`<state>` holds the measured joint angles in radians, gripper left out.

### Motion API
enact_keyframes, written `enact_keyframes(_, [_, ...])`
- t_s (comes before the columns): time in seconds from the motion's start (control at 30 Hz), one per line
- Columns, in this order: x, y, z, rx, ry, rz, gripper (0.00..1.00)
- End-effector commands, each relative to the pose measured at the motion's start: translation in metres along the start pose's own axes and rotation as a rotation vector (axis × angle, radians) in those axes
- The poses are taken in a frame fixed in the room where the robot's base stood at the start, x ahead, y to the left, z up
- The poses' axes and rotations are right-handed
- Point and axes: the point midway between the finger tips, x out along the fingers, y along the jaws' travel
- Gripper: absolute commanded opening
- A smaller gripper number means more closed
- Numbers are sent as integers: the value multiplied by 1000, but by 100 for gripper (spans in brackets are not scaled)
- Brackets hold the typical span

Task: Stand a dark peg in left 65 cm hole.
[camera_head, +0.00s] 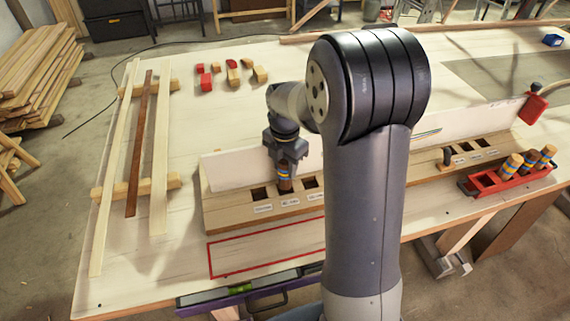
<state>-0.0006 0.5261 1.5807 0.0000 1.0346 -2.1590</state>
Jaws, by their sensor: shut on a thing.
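My gripper (286,166) points down over the left part of the wooden hole board (232,219) and is shut on a dark peg (285,184) with blue and yellow bands. The peg is upright at the middle of the three left holes. Its lower end meets the hole, but I cannot tell how deep it sits. The left hole (261,194) and the right hole (310,182) of this group look empty. The labels in front of them are too small to read surely.
A red rack (516,181) at the right holds light wooden pegs (511,166) and has empty slots. A pale upright panel (232,168) stands behind the board. Laths (115,165) lie at the left, red and wooden blocks (205,80) behind. My arm hides the board's middle.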

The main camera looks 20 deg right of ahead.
Motion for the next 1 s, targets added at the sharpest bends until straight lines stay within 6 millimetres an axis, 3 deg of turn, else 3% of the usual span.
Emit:
enact_keyframes(0.43, [8, 0, 0, 0, 0, 0, 11])
enact_keyframes(0.47, [7, 0, 0, 0, 0, 0, 38])
enact_keyframes(0.5, [7, 0, 0, 0, 0, 0, 41])
enact_keyframes(0.73, [7, 1, 0, 0, -1, 2, 60])
enact_keyframes(1.0, [6, 2, 0, -1, -3, 7, 61])
